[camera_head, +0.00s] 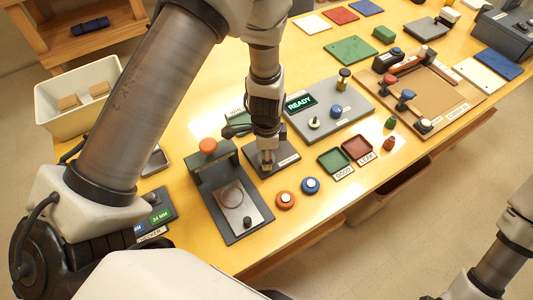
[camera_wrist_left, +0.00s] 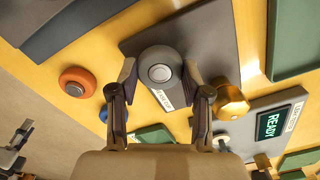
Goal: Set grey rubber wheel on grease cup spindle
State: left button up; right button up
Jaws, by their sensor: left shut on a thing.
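The grey rubber wheel (camera_wrist_left: 160,72) is a dark grey ring with a pale hub. In the left wrist view it sits between the two fingertips of my left gripper (camera_wrist_left: 163,85), which is shut on it. In the head view my left gripper (camera_head: 267,157) points down over a dark base plate (camera_head: 287,160), which also shows in the left wrist view (camera_wrist_left: 205,35). A brass knob-like part (camera_wrist_left: 231,101) stands right beside one finger; I cannot tell if it is the grease cup. No spindle shows under the wheel, and the gap to the plate cannot be judged.
An orange wheel (camera_head: 285,200) and a blue wheel (camera_head: 310,186) lie in front of the plate. A dark fixture with an orange knob (camera_head: 208,146) stands close on the left. The READY panel (camera_head: 328,108) stands behind right. Green and red trays (camera_head: 357,146) lie to the right.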

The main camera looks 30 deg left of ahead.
pick_arm(q)
jog(key=shift+f+b, duration=0.25)
jog(key=shift+b, duration=0.25)
dwell(0.6)
jog(key=o, duration=1.6)
jog(key=shift+r, duration=0.15)
jog(key=shift+r+p, duration=2.5)
jog(key=shift+r, duration=0.8)
jog(key=shift+f, duration=0.15)
